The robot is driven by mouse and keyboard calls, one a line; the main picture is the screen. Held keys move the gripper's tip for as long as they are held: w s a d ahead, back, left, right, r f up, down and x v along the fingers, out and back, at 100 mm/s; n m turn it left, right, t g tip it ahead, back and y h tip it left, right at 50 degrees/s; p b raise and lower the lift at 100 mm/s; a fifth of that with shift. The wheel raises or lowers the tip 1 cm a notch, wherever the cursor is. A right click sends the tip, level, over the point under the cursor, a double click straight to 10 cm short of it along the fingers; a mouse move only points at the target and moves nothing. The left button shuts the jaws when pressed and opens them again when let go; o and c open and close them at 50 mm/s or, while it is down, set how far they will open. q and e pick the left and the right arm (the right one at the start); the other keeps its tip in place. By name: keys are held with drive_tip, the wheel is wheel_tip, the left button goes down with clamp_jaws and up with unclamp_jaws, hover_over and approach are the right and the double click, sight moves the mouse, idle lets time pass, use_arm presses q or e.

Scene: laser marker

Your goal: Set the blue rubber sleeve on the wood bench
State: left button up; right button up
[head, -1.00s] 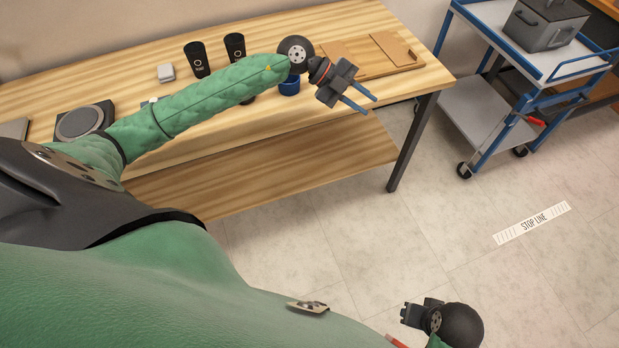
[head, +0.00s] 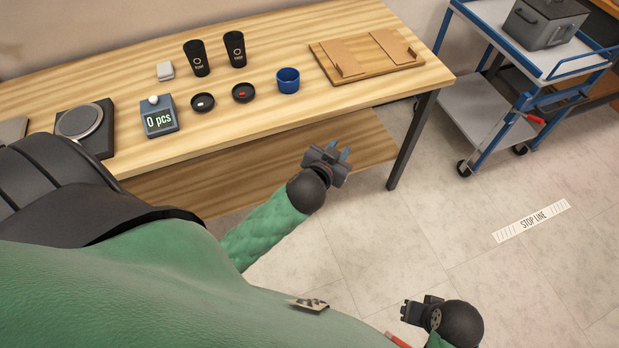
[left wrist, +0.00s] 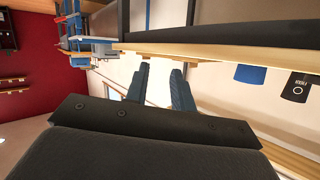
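The blue rubber sleeve (head: 288,80) stands upright on the wood bench (head: 215,120), near its front edge, with nothing holding it. It also shows in the left wrist view (left wrist: 250,75), where the picture is turned over. My left gripper (head: 338,158) is off the bench's front edge, lower in the picture than the sleeve and apart from it. Its two blue fingers (left wrist: 160,82) are apart with nothing between them. My right gripper (head: 408,313) is low over the floor at the bottom right, and its fingers are too small to judge.
Two black tumblers (head: 197,58) (head: 235,49), two dark lids (head: 202,102) (head: 243,92), a counting scale (head: 158,118) and a wooden tray (head: 375,70) share the bench. A blue-framed cart (head: 490,115) stands to the right.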

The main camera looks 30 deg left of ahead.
use_arm(q)
drive_tip(key=s+d+f+g, duration=0.1)
drive_tip(key=s+f+g, duration=0.3)
drive_tip(key=s, duration=0.4)
drive_tip(key=s+d+f+g+h, duration=0.1)
drive_tip(key=s+f+g, duration=0.3)
drive_tip(key=s, duration=0.4)
drive_tip(key=s+d+f+g+h, duration=0.1)
drive_tip(key=s+d+f+g, duration=0.2)
drive_tip(key=s, duration=0.5)
drive_tip(key=shift+s+d+f+m+g, duration=0.15)
drive_tip(key=shift+s+f+m+g, duration=0.3)
drive_tip(key=shift+f, duration=0.3)
